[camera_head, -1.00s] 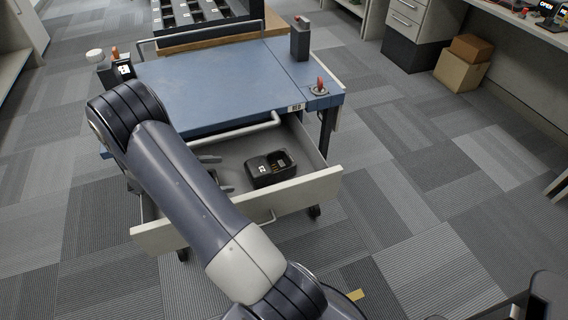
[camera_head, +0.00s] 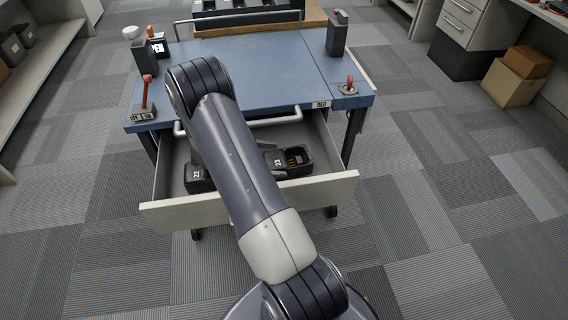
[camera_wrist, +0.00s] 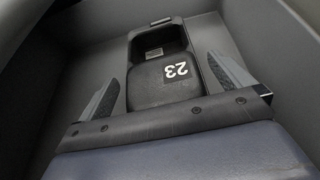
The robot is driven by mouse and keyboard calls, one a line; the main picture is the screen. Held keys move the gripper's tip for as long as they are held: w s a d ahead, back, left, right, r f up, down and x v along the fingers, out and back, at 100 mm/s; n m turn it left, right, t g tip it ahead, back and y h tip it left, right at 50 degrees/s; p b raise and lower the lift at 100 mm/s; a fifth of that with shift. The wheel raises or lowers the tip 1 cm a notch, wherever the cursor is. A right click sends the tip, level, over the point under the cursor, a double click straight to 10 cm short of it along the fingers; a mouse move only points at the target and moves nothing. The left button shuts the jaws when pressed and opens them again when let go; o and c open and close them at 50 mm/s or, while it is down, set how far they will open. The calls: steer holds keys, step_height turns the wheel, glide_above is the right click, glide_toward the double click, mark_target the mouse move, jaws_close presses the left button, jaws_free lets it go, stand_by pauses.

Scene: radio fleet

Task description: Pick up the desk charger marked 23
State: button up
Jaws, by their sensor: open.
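The desk charger marked 23 (camera_head: 297,160) is a black block with an open slot, lying in the open drawer (camera_head: 332,187) of the blue cart. My arm hides part of it in the head view. In the wrist view the charger (camera_wrist: 160,86) shows its white 23 label and its slot with a metal contact. My gripper (camera_wrist: 168,92) is open, with one finger on each side of the charger's near end. Gaps show between the fingers and the charger, and nothing is held.
Another black charger marked 22 (camera_head: 197,178) lies in the drawer's left part. Drawer walls surround both. The blue cart top (camera_head: 285,70) carries a black radio (camera_head: 337,36) and red-topped items at its edges.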

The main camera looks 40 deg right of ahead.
steer(key=shift+s+d+f, duration=0.25)
steer(key=shift+s+d, duration=0.1)
steer(key=shift+d, duration=0.25)
steer(key=shift+c, duration=0.2)
steer(key=c, duration=1.1)
